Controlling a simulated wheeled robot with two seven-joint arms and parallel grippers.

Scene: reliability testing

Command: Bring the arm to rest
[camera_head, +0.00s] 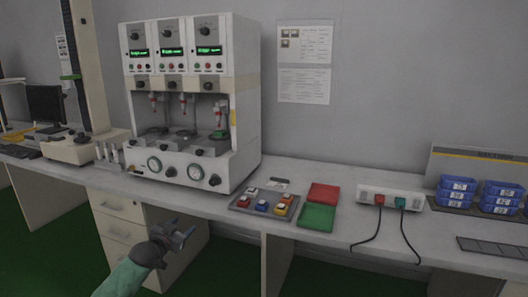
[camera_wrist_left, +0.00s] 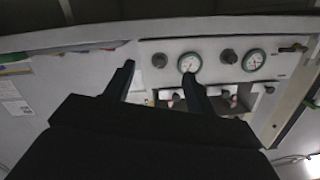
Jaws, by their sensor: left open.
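My left gripper (camera_head: 178,236) is open, with nothing seen between its fingers. In the head view it is in front of the bench, beside the drawer cabinet and below the bench top. Its green-sleeved arm comes in from the bottom left. In the left wrist view the two dark fingers (camera_wrist_left: 154,82) stand apart, with the test machine's gauge panel (camera_wrist_left: 225,62) beyond them. My right gripper is not in view.
The test machine (camera_head: 183,169) stands on the bench (camera_head: 345,215). Right of it are a tray of coloured parts (camera_head: 264,211), a red tray (camera_head: 323,194), a green tray (camera_head: 317,216), a white power box (camera_head: 391,194) and blue bins (camera_head: 456,190). White drawers (camera_head: 116,205) are under the bench.

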